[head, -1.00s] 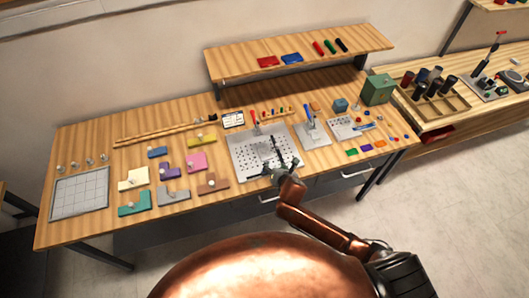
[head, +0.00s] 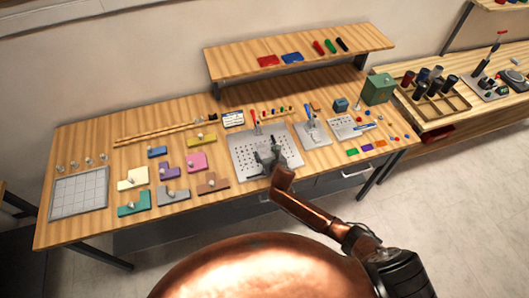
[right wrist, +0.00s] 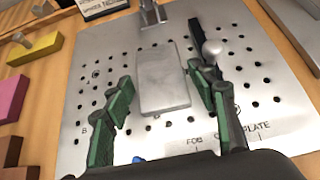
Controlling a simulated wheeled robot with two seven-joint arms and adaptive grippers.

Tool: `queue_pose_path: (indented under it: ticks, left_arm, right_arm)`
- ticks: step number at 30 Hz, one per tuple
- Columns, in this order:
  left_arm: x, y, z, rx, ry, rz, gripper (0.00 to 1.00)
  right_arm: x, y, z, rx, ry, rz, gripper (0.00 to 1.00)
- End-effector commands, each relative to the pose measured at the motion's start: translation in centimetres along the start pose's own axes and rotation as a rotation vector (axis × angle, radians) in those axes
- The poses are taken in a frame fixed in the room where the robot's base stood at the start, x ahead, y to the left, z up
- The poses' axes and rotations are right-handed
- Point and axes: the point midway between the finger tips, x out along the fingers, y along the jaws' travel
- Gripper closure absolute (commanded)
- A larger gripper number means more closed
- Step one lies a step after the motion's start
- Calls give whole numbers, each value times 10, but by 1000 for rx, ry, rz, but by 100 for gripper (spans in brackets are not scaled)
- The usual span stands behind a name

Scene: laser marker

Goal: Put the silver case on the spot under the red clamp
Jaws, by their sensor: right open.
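The silver case (right wrist: 162,78) is a flat, rounded grey block over the perforated metal plate (right wrist: 75,95). In the right wrist view it stands between the two green-padded fingers of my right gripper (right wrist: 160,90), which is open with a gap on each side. In the head view my right gripper (head: 270,157) is over the plate and largely hides the case. The red clamp (head: 253,117) has its red handle upright at the back edge of the plate. Its metal part (right wrist: 150,12) shows just beyond the case in the wrist view. My left gripper is out of view.
A dark bar with a round knob (right wrist: 212,48) stands close to the right finger. Coloured blocks (head: 196,161) lie left of the plate. A second small plate with a blue-handled clamp (head: 312,134) stands to its right. A shelf (head: 225,70) runs behind.

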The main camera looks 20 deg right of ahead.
Motion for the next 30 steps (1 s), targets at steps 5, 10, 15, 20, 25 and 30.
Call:
queue_pose_path:
  ticks: [5,10,15,20,25,30]
  left_arm:
    - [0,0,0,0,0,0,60]
    - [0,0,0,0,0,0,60]
    - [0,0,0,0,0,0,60]
    - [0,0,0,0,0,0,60]
    - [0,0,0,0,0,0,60]
    - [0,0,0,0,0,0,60]
  right_arm:
    - [3,0,0,0,-1,1,48]
    - [2,0,0,0,0,1,53]
    - [2,0,0,0,0,1,64]
    - [2,0,0,1,0,0,75]
    - [2,0,0,1,0,0,86]
    - [2,0,1,1,0,0,86]
